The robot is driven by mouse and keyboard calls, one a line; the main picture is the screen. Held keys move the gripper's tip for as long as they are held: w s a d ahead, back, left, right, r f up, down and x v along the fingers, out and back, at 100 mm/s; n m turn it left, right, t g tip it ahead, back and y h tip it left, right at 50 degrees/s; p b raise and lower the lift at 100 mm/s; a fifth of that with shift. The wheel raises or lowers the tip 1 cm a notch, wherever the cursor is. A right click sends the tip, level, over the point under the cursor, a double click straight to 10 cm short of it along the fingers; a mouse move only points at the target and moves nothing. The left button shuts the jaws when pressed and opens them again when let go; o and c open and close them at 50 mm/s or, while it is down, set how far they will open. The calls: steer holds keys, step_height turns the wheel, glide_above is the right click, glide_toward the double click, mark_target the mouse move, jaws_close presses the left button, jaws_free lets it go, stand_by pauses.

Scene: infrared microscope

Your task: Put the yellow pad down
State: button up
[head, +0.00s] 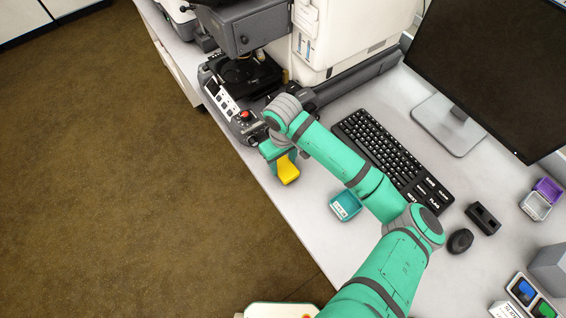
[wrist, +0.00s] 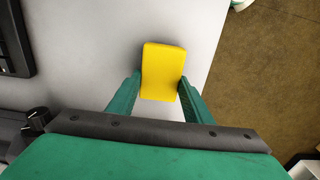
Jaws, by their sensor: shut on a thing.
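The yellow pad (wrist: 162,68) is a small flat block with rounded corners, held between the two fingers of my gripper (wrist: 160,94) in the wrist view. In the head view my gripper (head: 281,160) is over the front edge area of the white table (head: 290,219), and the yellow pad (head: 288,170) shows below its fingers. The gripper is shut on the pad. I cannot tell whether the pad touches the tabletop or is a little above it.
The microscope (head: 245,75) and its control panel with a red knob stand behind and left of my gripper. A teal box (head: 345,205) lies to the right, with the keyboard (head: 392,160) beyond. The table's front edge is close. Bare tabletop lies between pad and box.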

steer(key=shift+f, duration=0.3)
steer(key=shift+f, duration=0.15)
steer(key=o, duration=1.1)
steer(key=shift+w, duration=0.15)
